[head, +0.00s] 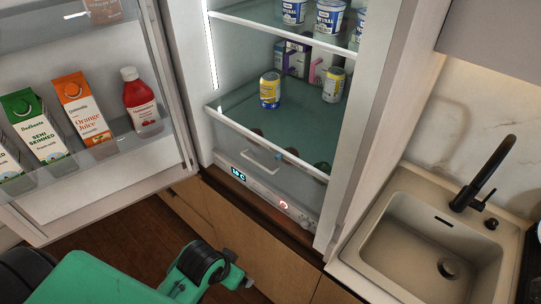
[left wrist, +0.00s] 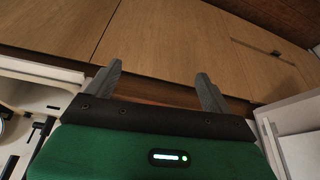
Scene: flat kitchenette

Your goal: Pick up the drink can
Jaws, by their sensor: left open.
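One drink can (head: 270,89) is nearer the shelf's front edge, left of centre. The other can (head: 333,85) is further right, by the side wall. My left arm is low in front of the fridge at the bottom of the head view. In the left wrist view my left gripper (left wrist: 157,73) has its two fingers wide apart with nothing between them, facing wooden cabinet fronts. It is well below the cans and apart from them. My right gripper is not in view.
The fridge door (head: 172,100) stands open on the left, with cartons and a red bottle (head: 141,102) in its racks. White tubs (head: 329,16) stand on the shelf above. Small cartons (head: 297,60) are behind the cans. A sink (head: 432,240) is on the right.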

